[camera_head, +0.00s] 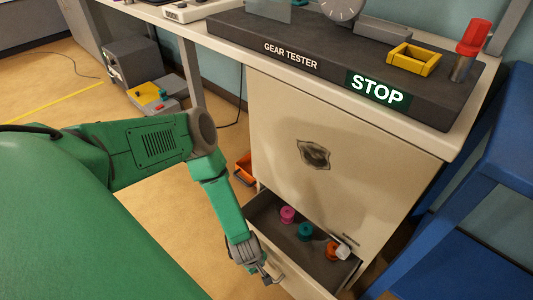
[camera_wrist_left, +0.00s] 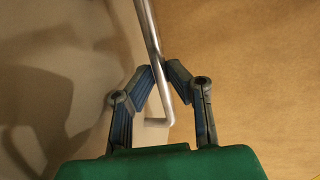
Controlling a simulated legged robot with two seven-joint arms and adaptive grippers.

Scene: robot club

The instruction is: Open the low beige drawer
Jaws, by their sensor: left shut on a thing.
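The low beige drawer (camera_head: 287,279) is pulled part way out of the beige cabinet (camera_head: 340,170) in the head view. Its dark inside shows, with a pink spool (camera_head: 287,214), a teal spool (camera_head: 305,231), an orange spool (camera_head: 332,250) and a small white piece (camera_head: 343,252) in it. My left gripper (camera_head: 265,277) is at the drawer's front, at its handle. In the left wrist view, my left gripper (camera_wrist_left: 164,78) is shut on the metal bar handle (camera_wrist_left: 150,40), which passes between the fingers. My right gripper does not show.
The gear tester (camera_head: 340,65) with a STOP label stands on the bench above the cabinet. A blue frame (camera_head: 470,190) stands close at the right. An orange bin (camera_head: 244,168) is left of the cabinet.

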